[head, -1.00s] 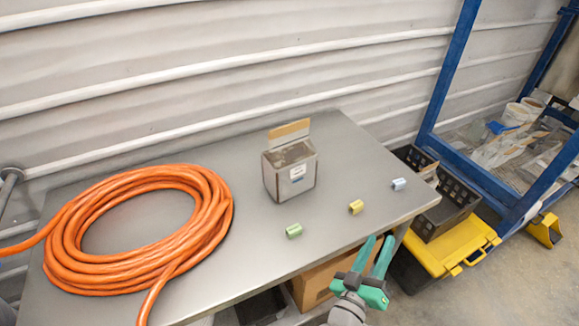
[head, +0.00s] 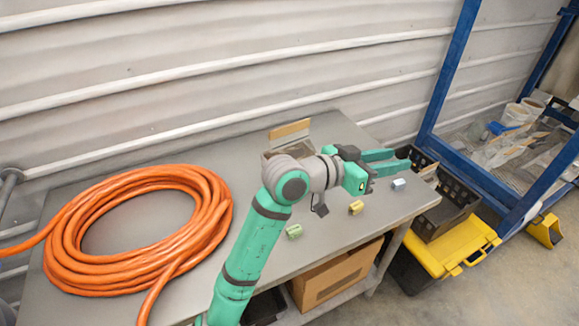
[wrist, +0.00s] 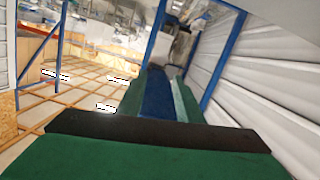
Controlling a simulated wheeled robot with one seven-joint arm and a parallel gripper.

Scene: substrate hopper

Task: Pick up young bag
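Three small pieces lie apart on the grey table (head: 130,220): a green one (head: 294,231), a yellow one (head: 356,207) and a pale blue one (head: 398,184). I cannot tell which is the young bag. A grey box with a raised tan flap (head: 290,130) stands behind them, its front mostly hidden by my arm. My gripper (head: 402,159) is above the table's right part, pointing right, its fingers apart and empty. The pale blue piece appears just below the fingers in the head view. The wrist view shows the fingers (wrist: 158,92) but none of the small pieces.
A coiled orange hose (head: 205,200) covers the table's left side. Right of the table are a black crate (head: 450,205), a yellow-lidded box (head: 455,250) and a blue frame (head: 445,80). A cardboard box (head: 335,278) sits below the table. A ribbed wall (head: 200,60) runs behind.

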